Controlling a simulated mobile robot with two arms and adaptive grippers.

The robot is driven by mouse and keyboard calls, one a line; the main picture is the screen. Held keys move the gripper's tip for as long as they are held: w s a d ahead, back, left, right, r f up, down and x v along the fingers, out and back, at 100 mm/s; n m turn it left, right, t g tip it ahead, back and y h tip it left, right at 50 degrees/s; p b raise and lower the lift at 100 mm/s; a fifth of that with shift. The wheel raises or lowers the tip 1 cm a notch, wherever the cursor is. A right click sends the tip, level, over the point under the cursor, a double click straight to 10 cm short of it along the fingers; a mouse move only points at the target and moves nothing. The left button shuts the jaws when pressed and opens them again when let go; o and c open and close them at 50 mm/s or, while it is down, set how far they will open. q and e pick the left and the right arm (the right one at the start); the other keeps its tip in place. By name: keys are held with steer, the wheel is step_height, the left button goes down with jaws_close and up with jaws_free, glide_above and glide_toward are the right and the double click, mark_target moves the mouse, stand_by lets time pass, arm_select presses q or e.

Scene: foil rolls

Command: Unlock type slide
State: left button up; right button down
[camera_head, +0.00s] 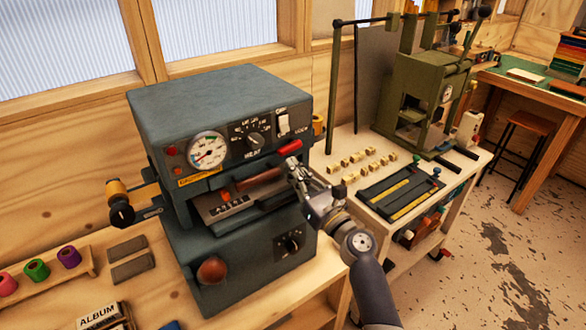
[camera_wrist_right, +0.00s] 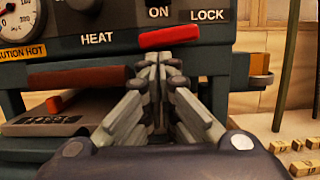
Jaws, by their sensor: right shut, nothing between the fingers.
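The dark grey-blue hot-stamping machine (camera_head: 190,105) stands on the wooden bench. The red lock lever (camera_head: 289,147) juts from its front at the right, below the LOCK label; it also shows in the wrist view (camera_wrist_right: 169,36). My right gripper (camera_head: 293,164) is shut and empty, its fingertips just below the lever; I cannot tell whether they touch it. The type slide (camera_head: 213,209), a metal plate with dark type, sits in the machine's front opening, and its left part shows in the wrist view (camera_wrist_right: 40,124). A brown handle (camera_head: 258,181) lies above it. My left gripper is not in view.
A gauge (camera_head: 207,150) and heat knob sit on the machine's front. Foil rolls (camera_head: 68,257) and grey blocks (camera_head: 131,258) lie on the bench at left. At right, small brass type pieces (camera_head: 350,178) and a dark tray (camera_head: 400,192) rest beside a green press (camera_head: 425,90).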

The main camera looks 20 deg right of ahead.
steer(key=v, duration=1.1)
steer(key=shift+s, duration=0.2)
steer(key=shift+f, duration=0.1)
